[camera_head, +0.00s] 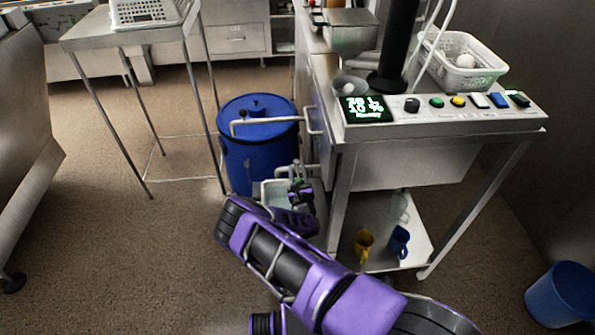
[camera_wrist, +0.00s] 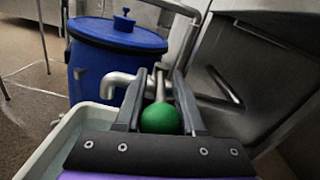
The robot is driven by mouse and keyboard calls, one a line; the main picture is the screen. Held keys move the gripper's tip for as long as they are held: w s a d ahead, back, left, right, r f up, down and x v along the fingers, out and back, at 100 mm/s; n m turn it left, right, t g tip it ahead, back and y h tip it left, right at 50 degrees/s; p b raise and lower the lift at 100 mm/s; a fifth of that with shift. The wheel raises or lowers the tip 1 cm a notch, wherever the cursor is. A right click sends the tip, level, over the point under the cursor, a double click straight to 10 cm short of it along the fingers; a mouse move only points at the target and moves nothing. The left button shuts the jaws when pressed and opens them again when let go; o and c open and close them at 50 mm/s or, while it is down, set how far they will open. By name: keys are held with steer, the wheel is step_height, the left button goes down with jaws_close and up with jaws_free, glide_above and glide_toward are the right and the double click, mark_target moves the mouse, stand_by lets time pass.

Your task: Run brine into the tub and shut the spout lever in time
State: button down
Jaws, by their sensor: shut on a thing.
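The spout lever's green ball knob (camera_wrist: 160,119) sits between the two fingers of my gripper (camera_wrist: 158,88), which is shut on it. A metal rod runs from the knob. The bent metal spout (camera_wrist: 122,80) is just left of the fingers, its mouth turned down towards the tub. The pale tub (camera_wrist: 36,150) is at lower left, holding a pale surface that looks like liquid; my gripper hides part of it. I cannot make out a running stream. In the head view my gripper (camera_head: 301,188) is beside the tub (camera_head: 268,194), low by the bench.
A blue lidded barrel (camera_head: 256,152) stands behind the tub. The steel bench (camera_head: 440,131) on the right carries a green-figured display (camera_head: 365,109), buttons and a white basket (camera_head: 465,75). Mugs (camera_head: 399,241) stand on its lower shelf.

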steer(key=shift+d+f, duration=0.1)
steer(key=c, duration=0.6)
jaws_free()
steer(key=s, duration=0.5)
steer(key=s+p, duration=0.1)
steer(key=s, duration=0.5)
steer(key=s+p, duration=0.1)
steer(key=s, duration=0.5)
steer(key=shift+s+d, duration=0.25)
steer(key=shift+d, duration=0.1)
